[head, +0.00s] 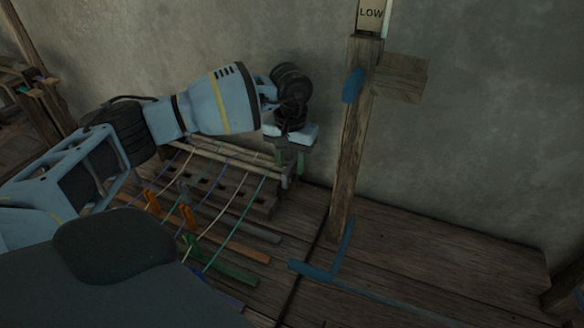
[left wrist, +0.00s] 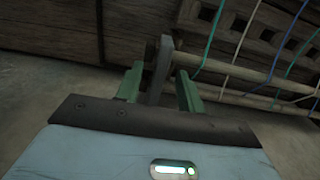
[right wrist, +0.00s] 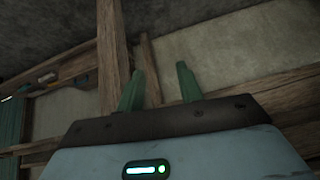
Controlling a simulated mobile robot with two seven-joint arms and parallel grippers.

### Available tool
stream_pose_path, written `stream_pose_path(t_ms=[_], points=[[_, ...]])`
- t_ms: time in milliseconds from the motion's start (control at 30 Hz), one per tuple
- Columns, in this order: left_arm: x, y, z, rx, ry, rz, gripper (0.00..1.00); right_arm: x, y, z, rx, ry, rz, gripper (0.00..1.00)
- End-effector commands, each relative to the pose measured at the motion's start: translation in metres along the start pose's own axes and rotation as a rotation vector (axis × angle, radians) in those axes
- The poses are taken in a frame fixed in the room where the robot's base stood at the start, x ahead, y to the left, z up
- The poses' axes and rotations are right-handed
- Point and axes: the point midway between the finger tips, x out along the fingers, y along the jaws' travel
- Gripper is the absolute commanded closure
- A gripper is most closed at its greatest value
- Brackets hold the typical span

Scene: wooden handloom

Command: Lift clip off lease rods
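The two pale lease rods (head: 222,157) lie across the coloured warp threads, and they also show in the left wrist view (left wrist: 228,66). A grey clip (left wrist: 160,66) sits at the rods' near end in the left wrist view. My left gripper (head: 291,160) is over the right end of the rods in the head view. Its two green fingers (left wrist: 160,82) stand apart on either side of the clip, and I see no firm grip on it. My right gripper (right wrist: 160,82) is open and empty in the right wrist view; it is not visible in the head view.
A wooden post (head: 352,150) with a "LOW" sign (head: 371,14) and a blue handle (head: 352,85) stands right of my left gripper. A blue T-shaped piece (head: 318,272) lies lower right.

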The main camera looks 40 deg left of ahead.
Motion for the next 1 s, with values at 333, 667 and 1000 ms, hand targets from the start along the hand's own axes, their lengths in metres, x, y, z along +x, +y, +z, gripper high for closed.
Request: stream_pose_path(t_ms=[333, 667, 1000], points=[[0.000, 0.000, 0.000, 0.000, 0.000, 0.000, 0.92, 0.000, 0.000, 0.003, 0.000, -0.005, 0.000, 0.64], [-0.001, 0.000, 0.000, 0.000, 0.000, 0.000, 1.00, 0.000, 0.000, 0.003, 0.000, -0.007, 0.000, 0.64], [-0.019, 0.000, -0.001, 0.000, 0.002, 0.000, 1.00, 0.002, 0.000, 0.006, 0.001, -0.012, 0.000, 0.64]])
